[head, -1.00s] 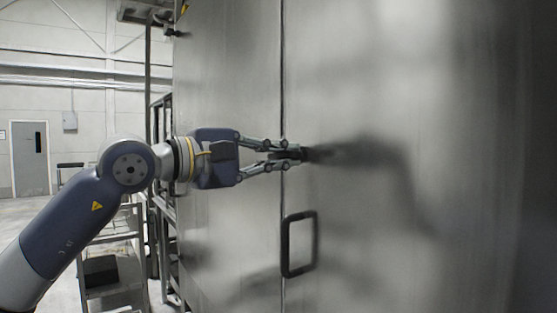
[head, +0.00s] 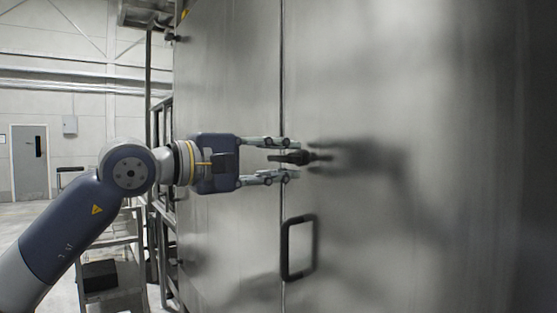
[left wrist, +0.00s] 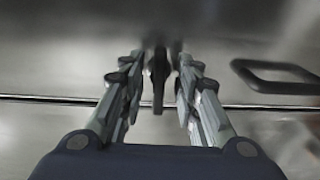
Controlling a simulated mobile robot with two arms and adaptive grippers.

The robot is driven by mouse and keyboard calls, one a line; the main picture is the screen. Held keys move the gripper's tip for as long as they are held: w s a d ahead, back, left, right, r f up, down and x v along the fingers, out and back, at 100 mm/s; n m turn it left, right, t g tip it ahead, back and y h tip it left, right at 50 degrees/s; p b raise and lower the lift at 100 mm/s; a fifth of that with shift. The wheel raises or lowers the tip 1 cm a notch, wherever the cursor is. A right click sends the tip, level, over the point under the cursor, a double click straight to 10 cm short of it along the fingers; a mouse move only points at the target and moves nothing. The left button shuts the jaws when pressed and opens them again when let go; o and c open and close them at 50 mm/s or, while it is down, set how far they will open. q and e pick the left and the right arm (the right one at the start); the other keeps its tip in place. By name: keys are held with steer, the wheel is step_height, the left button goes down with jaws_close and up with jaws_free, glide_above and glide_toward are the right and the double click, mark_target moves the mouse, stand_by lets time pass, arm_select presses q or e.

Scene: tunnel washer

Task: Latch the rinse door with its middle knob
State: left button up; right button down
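The rinse door is a large brushed steel panel (head: 420,120) with a vertical seam at its left edge. A dark middle knob (head: 296,157) sits at the seam, its bar lying level across it. My left gripper (head: 285,158) is open around the knob, one finger above and one below, with gaps on both sides. In the left wrist view the knob (left wrist: 159,80) stands between the two spread fingers (left wrist: 157,95) and crosses the seam. My right gripper is not in view.
A black D-shaped handle (head: 299,247) is on the door below the knob; it also shows in the left wrist view (left wrist: 275,78). Metal steps with a dark box (head: 100,276) stand at left. A grey wall door (head: 30,161) is far behind.

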arm_select(q)
steer(key=v, duration=1.2)
